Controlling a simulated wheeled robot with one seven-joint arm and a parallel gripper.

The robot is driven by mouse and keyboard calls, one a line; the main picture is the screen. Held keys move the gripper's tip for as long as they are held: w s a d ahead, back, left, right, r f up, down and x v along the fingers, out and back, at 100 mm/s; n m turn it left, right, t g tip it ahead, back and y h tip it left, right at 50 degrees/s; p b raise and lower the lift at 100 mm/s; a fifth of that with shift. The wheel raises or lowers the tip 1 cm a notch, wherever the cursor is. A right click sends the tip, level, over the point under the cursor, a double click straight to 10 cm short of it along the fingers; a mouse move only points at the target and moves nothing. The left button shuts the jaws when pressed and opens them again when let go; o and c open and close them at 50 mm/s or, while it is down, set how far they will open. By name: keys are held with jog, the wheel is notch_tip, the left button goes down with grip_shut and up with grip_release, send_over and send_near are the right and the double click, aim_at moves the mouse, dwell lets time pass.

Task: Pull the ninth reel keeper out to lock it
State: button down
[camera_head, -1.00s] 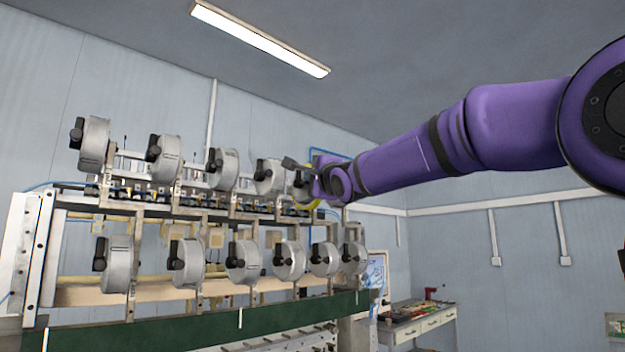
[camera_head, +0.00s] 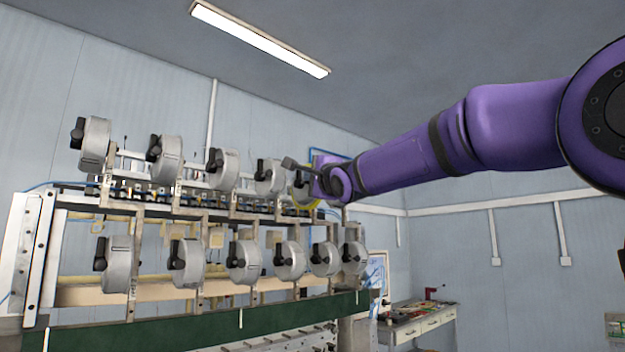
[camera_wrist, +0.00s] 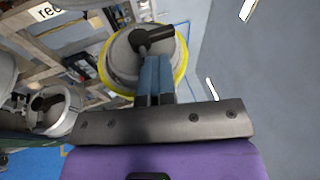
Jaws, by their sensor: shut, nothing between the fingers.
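The reel with a yellow rim (camera_wrist: 122,62) fills the upper middle of the wrist view. Its black keeper (camera_wrist: 154,38) lies across its face, the handle pointing right. My gripper (camera_wrist: 155,60) is shut and empty, its blue-grey fingertips just below the keeper in that view; whether they touch it I cannot tell. In the head view my gripper (camera_head: 288,162) is at the right end of the upper reel row, in front of the yellow-rimmed reel (camera_head: 301,194), which is partly hidden. No number shows on this reel.
Neighbouring upper-row reel (camera_head: 270,177) stands close left of my gripper. Several grey reels with black keepers, such as this one (camera_head: 245,262), fill the lower row on the winder frame (camera_head: 40,255). A bench (camera_head: 420,322) stands at back right. The space right of the rack is open.

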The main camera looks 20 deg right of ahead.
jog(key=shift+d+f, duration=0.25)
jog(key=shift+f, duration=0.5)
dwell(0.3)
jog(key=shift+s+d, duration=0.1)
jog(key=shift+s, duration=0.05)
jog(key=shift+s+d+r, duration=0.1)
jog(key=shift+s+r, duration=0.1)
jog(key=shift+s, duration=0.05)
jog(key=c, duration=1.2)
grip_release()
jog(key=shift+s+r, duration=0.1)
jog(key=s, duration=0.7)
jog(key=shift+s+d, duration=0.1)
jog(key=shift+d, duration=0.3)
